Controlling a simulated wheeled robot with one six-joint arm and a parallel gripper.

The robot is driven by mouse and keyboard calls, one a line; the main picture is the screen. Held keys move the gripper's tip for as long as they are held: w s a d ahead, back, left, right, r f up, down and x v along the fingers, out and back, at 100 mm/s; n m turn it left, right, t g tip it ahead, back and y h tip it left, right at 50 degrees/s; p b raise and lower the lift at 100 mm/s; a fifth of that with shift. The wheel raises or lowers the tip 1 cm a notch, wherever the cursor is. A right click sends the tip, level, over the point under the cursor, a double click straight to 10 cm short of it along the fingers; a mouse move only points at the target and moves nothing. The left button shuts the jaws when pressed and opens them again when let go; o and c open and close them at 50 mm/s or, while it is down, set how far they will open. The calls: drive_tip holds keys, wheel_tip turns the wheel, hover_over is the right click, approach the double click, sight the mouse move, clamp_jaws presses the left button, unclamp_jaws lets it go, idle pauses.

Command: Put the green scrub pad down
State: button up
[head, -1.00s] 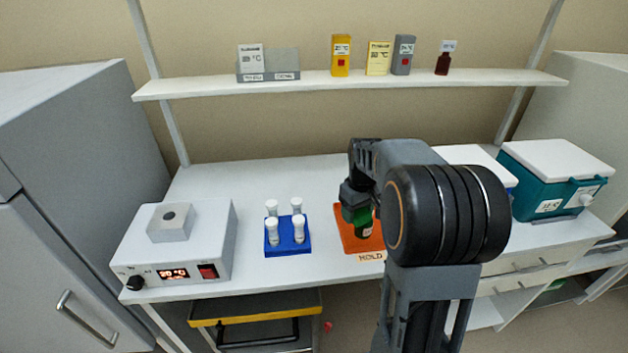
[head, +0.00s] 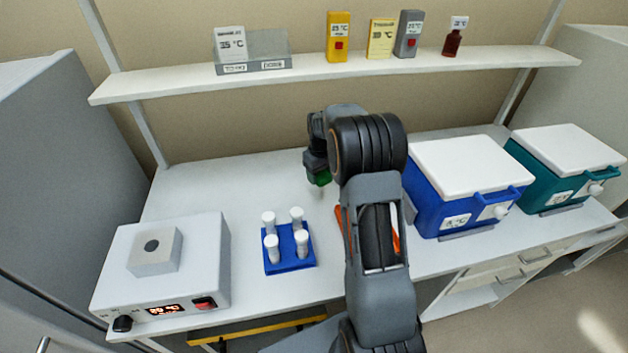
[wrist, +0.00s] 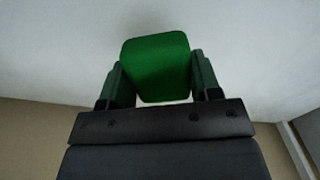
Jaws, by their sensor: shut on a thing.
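The green scrub pad (wrist: 156,68) is held between the two fingers of my gripper (wrist: 155,82) in the wrist view. In the head view a small part of the green pad (head: 321,178) shows below my gripper (head: 318,170), over the back middle of the white bench top (head: 225,185). Behind the pad, the wrist view shows only a plain pale surface. I cannot tell how high the pad is above the bench.
A blue rack (head: 290,262) with white-capped tubes stands in front of the gripper. An orange mat (head: 341,222) is mostly hidden by my arm. A heater box (head: 165,275) is at left, blue (head: 465,195) and teal (head: 555,178) coolers at right. A shelf (head: 340,70) runs above. The back-left bench is clear.

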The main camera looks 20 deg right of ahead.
drive_tip(key=p, duration=0.1)
hover_over(314, 190)
wheel_tip(314, 190, down, 5)
drive_tip(key=shift+r, duration=0.1)
drive_tip(key=shift+d+f, duration=0.1)
drive_tip(key=shift+f, duration=1.5)
drive_tip(key=shift+f, duration=0.1)
drive_tip(key=o, duration=0.8)
